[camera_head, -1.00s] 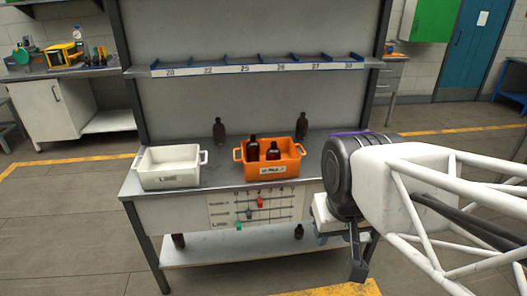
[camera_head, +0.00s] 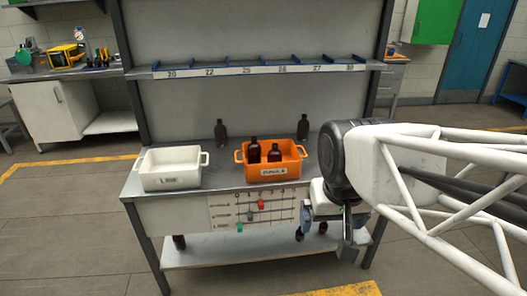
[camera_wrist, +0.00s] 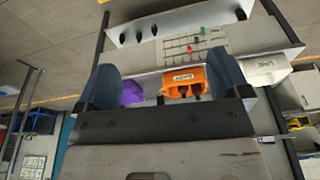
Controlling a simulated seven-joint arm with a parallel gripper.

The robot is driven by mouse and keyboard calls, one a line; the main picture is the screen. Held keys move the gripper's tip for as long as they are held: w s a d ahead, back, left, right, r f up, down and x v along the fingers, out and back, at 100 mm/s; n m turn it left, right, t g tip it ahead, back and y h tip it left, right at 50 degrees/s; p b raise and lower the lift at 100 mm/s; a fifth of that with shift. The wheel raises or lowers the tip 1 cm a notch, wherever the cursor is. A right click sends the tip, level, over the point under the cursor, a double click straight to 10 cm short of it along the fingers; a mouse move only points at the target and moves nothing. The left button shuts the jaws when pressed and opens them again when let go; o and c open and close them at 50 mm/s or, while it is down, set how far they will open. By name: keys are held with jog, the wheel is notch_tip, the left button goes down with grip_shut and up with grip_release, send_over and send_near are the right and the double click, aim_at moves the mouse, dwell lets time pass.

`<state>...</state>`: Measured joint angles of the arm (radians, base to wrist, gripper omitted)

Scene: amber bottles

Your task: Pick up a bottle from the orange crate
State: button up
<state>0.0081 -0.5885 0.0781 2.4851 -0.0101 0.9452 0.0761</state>
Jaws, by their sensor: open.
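The orange crate (camera_head: 292,170) stands on the workbench and also shows upside down in the wrist view (camera_wrist: 186,76). Two dark amber bottles, one at left (camera_head: 254,152) and one at right (camera_head: 274,154), stand upright in it. My gripper (camera_head: 325,238) is open and empty, in front of the bench and to the right of and lower than the crate. In the wrist view my gripper's two blue fingers (camera_wrist: 163,68) are wide apart, with the crate seen between them at a distance. The crate's floor is hidden.
A white crate (camera_head: 172,182) stands left of the orange one. Two more bottles stand behind, at left (camera_head: 220,133) and right (camera_head: 303,128). A purple object (camera_wrist: 131,93) shows beside the orange crate in the wrist view. A shelf (camera_head: 250,70) spans above.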

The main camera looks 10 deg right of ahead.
jog(key=w+r+m, duration=0.3)
jog(key=w+m, duration=0.1)
jog(key=w, duration=1.2)
jog(key=m+g, duration=0.3)
jog(key=m, duration=0.7)
send_over(274, 144)
jog(key=f, duration=1.7)
jog(key=shift+s+f, duration=0.2)
jog(key=shift+s, duration=0.05)
jog(key=shift+w+f+m, duration=0.2)
jog(key=shift+w+m, duration=0.05)
jog(key=shift+m, duration=0.05)
jog(key=shift+f, duration=0.1)
jog(key=shift+f, duration=1.2)
jog(key=shift+f, duration=0.1)
